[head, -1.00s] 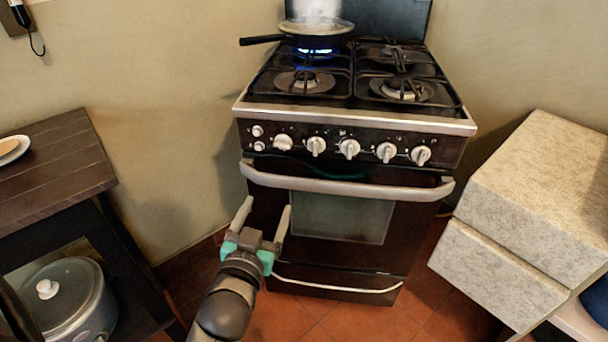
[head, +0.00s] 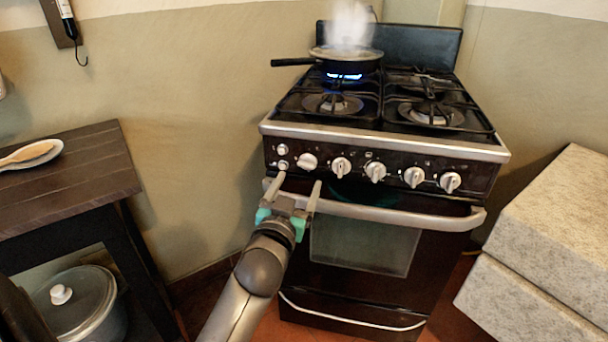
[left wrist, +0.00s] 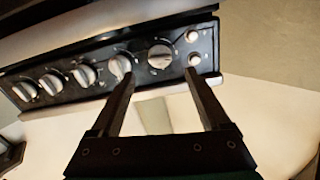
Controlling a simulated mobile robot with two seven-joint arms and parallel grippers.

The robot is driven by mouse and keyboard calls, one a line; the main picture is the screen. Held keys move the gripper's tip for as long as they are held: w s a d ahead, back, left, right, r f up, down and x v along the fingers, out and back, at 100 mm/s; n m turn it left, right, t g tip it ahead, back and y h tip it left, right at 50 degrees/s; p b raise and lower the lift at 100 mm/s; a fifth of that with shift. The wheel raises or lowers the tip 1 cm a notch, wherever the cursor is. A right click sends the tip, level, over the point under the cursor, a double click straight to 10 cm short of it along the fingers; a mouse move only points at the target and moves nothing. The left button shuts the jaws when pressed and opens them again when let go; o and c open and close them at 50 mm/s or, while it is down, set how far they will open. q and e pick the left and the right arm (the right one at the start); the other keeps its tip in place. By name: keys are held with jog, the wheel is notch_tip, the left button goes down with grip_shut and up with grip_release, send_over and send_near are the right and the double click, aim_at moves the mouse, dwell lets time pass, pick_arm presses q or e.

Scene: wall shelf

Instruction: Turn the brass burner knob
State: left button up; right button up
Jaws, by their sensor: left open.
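A row of several knobs runs along the stove's dark front panel (head: 395,158). They look silvery white; I cannot pick out a brass one by colour. The leftmost large knob (head: 307,161) also shows in the left wrist view (left wrist: 160,56), just beyond the gap between my fingertips. The second knob (head: 341,166) shows there near the left finger's tip (left wrist: 119,67). My left gripper (head: 299,181) is open and empty, in front of and slightly below the panel's left end. No contact with a knob is visible. My right gripper is out of view.
The oven handle (head: 400,214) juts out just below the knobs, close to my left gripper. A steaming pan (head: 345,62) sits over a lit blue flame at the back left. A dark wooden table (head: 70,185) stands left and pale stone-like blocks (head: 555,230) stand right.

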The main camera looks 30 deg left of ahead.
aim_at(306, 166)
pick_arm(q)
jog(key=b+x, duration=0.1)
jog(key=x, duration=0.3)
jog(key=shift+b+x, duration=0.3)
jog(key=shift+x, duration=0.65)
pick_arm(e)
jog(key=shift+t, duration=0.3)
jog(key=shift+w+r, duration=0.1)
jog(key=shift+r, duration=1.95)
pick_arm(q)
grip_shut()
